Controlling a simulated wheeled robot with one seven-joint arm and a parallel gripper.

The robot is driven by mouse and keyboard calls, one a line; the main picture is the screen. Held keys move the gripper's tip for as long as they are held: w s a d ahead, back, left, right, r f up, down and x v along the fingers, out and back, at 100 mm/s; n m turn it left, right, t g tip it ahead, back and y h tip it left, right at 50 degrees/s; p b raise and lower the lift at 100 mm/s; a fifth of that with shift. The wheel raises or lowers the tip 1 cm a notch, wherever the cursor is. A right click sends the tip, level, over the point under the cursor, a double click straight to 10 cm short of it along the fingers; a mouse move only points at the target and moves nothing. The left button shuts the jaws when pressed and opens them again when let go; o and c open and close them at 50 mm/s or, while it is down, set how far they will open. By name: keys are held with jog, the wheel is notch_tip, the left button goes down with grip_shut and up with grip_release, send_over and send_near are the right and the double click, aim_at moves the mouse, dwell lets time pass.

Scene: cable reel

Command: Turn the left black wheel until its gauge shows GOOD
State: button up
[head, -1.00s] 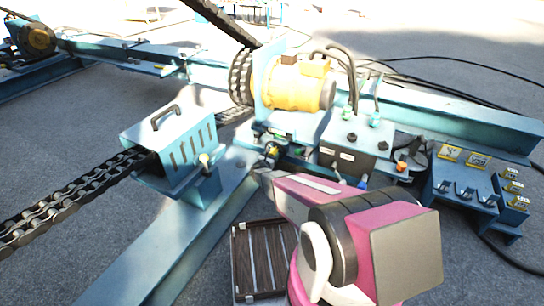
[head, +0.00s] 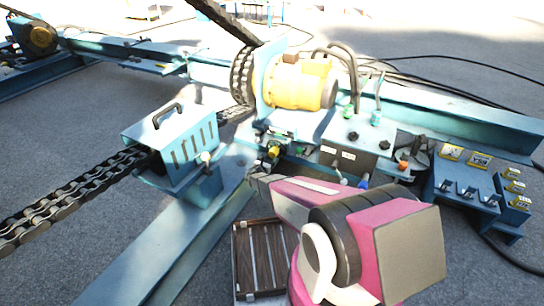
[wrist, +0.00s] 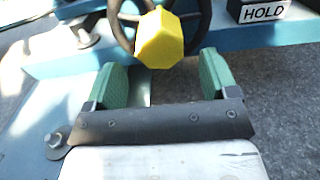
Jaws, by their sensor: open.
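A black spoked wheel (wrist: 124,22) with a yellow faceted knob (wrist: 160,40) shows at the top of the wrist view, partly cut off. The knob is small in the head view (head: 273,152). My gripper (wrist: 162,76) is open and empty, its two green-padded fingers apart. The knob appears ahead of the gap between the fingertips, not between the pads. A sign reading HOLD (wrist: 264,12) is right of the wheel. In the head view my arm partly covers the wheel area. I cannot tell which gauge belongs to the wheel.
A blue steel beam (wrist: 262,38) runs behind the fingers. In the head view, a vented blue chain guard (head: 186,140) stands left, a yellow motor (head: 298,86) behind, and a control box (head: 354,140) right. A slatted brown panel (head: 262,256) lies near my arm.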

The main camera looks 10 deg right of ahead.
aim_at(272, 155)
jog(key=v, duration=0.5)
jog(key=shift+s+a, duration=0.15)
jog(key=shift+o, duration=0.2)
dwell(0.9)
jog(key=x, duration=1.2)
jog(key=shift+r, duration=0.15)
jog(key=shift+s, duration=0.1)
jog(key=c, duration=1.2)
